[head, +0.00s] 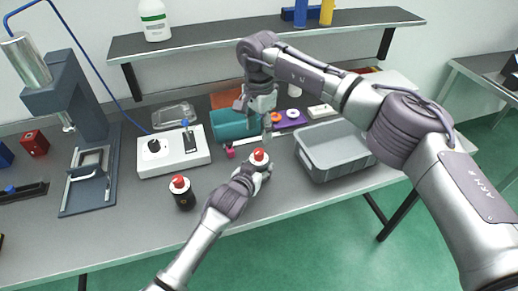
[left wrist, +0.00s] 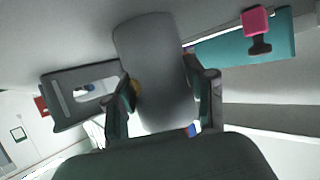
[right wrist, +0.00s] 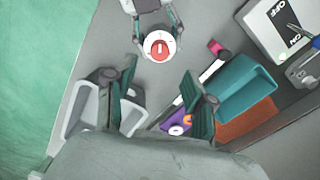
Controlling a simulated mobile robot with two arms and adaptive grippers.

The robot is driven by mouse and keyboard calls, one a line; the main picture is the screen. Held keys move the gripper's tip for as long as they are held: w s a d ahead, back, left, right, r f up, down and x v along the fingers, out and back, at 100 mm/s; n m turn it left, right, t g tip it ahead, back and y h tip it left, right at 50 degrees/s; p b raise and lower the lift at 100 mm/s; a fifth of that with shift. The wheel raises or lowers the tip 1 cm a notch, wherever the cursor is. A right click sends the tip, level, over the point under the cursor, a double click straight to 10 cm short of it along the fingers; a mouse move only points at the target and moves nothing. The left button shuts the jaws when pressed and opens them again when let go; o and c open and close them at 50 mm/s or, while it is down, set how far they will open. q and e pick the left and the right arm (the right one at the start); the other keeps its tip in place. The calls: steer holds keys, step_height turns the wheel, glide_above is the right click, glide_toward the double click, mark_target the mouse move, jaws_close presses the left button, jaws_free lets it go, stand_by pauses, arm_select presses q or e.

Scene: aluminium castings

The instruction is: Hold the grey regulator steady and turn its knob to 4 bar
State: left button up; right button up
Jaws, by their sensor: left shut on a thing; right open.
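The grey regulator (head: 262,166) is upright over the bench, its red knob (head: 259,156) on top. In the left wrist view its grey body (left wrist: 155,70) stands between the fingers. My left gripper (head: 254,173) is shut on it. In the right wrist view the knob (right wrist: 159,47) sits inside a white dial ring (right wrist: 149,40); the marks are too small to read. My right gripper (head: 259,118) is open and empty, behind and above the regulator in the head view. Its fingers (right wrist: 158,88) are apart, with the knob beyond them.
A black red-capped unit (head: 184,196) stands at the front left. A white switch box (head: 174,155), teal block (head: 232,124), pink-ended tool (head: 231,152) and purple plate with rings (head: 290,119) lie behind. A grey bin (head: 334,158) is on the right. The front bench strip is mostly clear.

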mark_target(259, 151)
step_height(259, 151, down, 8)
steer(key=shift+c, duration=0.2)
jaws_close()
stand_by(0.4)
